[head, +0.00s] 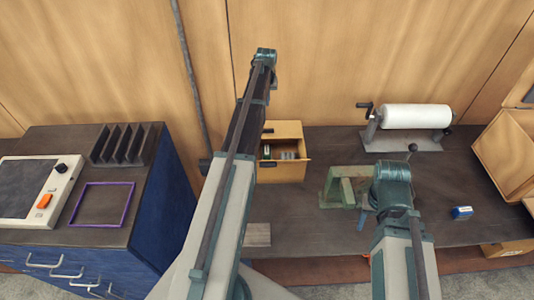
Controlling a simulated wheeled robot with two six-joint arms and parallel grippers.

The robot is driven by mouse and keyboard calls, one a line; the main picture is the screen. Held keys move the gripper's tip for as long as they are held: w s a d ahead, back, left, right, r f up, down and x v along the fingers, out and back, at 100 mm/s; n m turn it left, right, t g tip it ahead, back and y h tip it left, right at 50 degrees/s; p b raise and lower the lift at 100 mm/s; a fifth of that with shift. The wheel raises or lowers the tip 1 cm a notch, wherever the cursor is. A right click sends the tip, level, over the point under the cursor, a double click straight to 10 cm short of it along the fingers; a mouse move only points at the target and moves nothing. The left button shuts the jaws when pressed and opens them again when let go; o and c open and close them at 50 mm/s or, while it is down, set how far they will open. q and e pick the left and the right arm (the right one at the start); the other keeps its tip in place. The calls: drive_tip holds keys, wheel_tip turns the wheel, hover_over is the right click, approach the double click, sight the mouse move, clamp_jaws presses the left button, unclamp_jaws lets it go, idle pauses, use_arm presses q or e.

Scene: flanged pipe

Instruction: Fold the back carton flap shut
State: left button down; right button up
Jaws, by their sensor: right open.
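The open carton (287,174) stands on the bench by the back wall, with small packs (287,155) inside. Its back flap (287,129) stands up at the rear. My left arm runs up across the picture, passes in front of the carton's left side and hides part of it. I cannot make out my left gripper behind that arm. My right gripper (368,208) is open, low beside the green fixture and to the right of the carton. My right arm covers much of it.
A green fixture (340,188) stands right of the carton. Behind it is a white roll on a stand (415,117). A small blue item (461,212) lies to the right, and another carton (503,155) stands at the right edge. A blue drawer cabinet (155,215) is on the left.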

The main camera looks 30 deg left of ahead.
use_arm(q)
wheel_tip(320, 180, up, 6)
drive_tip(key=p, duration=0.5)
drive_tip(key=shift+f, duration=0.1)
idle(0.4)
drive_tip(key=s+d+m+g+h, duration=0.1)
drive_tip(key=s+d+m, duration=0.5)
drive_tip(key=s+d, duration=2.15)
drive_tip(key=s+d+f+m+b, duration=0.2)
drive_tip(key=d+f+b, duration=0.4)
drive_tip(key=f+b, duration=0.2)
drive_tip(key=s+d+f+m+g+y+b, duration=0.1)
drive_tip(key=d+f+m+b, duration=0.1)
drive_tip(key=d+f+b, duration=0.4)
wheel_tip(320, 180, down, 4)
drive_tip(key=b, duration=0.3)
drive_tip(key=shift+s+r, duration=0.15)
drive_tip(key=shift+s, duration=0.2)
drive_tip(key=shift+a, duration=0.1)
